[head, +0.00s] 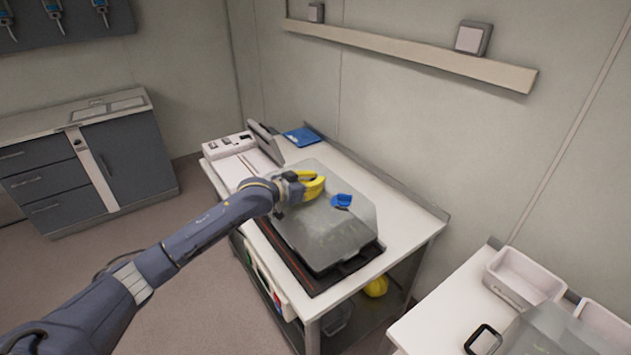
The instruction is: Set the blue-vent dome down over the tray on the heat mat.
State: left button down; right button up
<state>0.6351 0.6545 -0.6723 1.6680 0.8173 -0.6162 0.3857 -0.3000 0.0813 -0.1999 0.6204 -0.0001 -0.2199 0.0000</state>
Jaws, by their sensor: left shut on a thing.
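The clear blue-vent dome (345,232) is over the black tray (357,262) on the bench, with its blue vent (342,201) on top. The tray is on the dark heat mat (290,258), whose front edge and left side show. My left gripper (314,185), with yellow fingers, is shut on the dome at its upper left part. The dome looks about level. I cannot tell whether its rim touches the tray all round. My right gripper is not in view.
A white device (230,145) and a blue item (301,137) are at the back of the bench. A second bench at lower right carries white bins (525,275), a dark-framed item (483,340) and a clear dome-like cover (550,333). The bench's right end is clear.

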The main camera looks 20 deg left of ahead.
pick_arm(q)
jog(key=shift+f, duration=0.2)
jog(key=c, duration=1.5)
grip_release()
jog(key=shift+f, duration=0.1)
jog(key=shift+o, duration=0.2)
jog(key=shift+r, duration=0.55)
jog(key=v, duration=1.2)
jog(key=shift+f, duration=0.15)
